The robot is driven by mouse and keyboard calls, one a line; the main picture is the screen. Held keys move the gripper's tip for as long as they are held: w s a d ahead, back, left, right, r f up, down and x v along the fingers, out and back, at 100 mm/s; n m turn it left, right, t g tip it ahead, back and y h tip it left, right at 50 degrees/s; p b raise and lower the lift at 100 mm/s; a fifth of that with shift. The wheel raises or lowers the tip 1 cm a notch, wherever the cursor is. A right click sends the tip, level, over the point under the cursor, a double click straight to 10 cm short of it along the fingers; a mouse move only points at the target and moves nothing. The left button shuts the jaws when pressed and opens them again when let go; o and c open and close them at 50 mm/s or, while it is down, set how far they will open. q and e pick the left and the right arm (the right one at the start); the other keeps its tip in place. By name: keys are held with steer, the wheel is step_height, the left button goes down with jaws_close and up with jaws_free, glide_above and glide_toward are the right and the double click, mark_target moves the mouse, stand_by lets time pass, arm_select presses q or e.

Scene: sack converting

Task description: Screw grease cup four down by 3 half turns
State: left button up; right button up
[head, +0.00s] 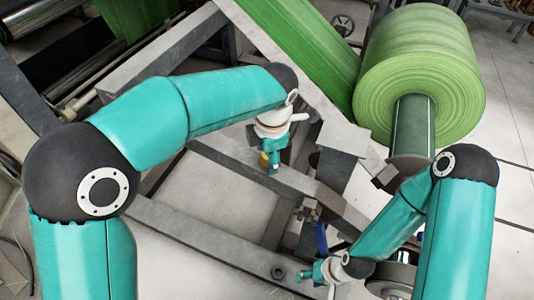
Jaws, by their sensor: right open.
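My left gripper (271,166) points down over the grey machine frame in the middle of the head view. A small yellow, brass-like piece (263,159) shows at its fingers; it may be a grease cup, but the fingers partly hide it. I cannot tell whether they grip it. My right gripper (308,274) is open, low in the view, pointing left beside the lower frame bar. I cannot make out any cup number, and I cannot tell which cup is grease cup four.
A large green roll (415,75) on a shaft stands at the upper right, with green web (310,45) running beside it. Grey frame bars (215,240) cross the middle. A small brown block (310,209) and a blue part (321,237) sit near the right gripper. Pale floor shows between bars.

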arm_select(q)
jaws_close()
steer(key=shift+r+m, duration=0.1)
steer(key=shift+m, duration=0.2)
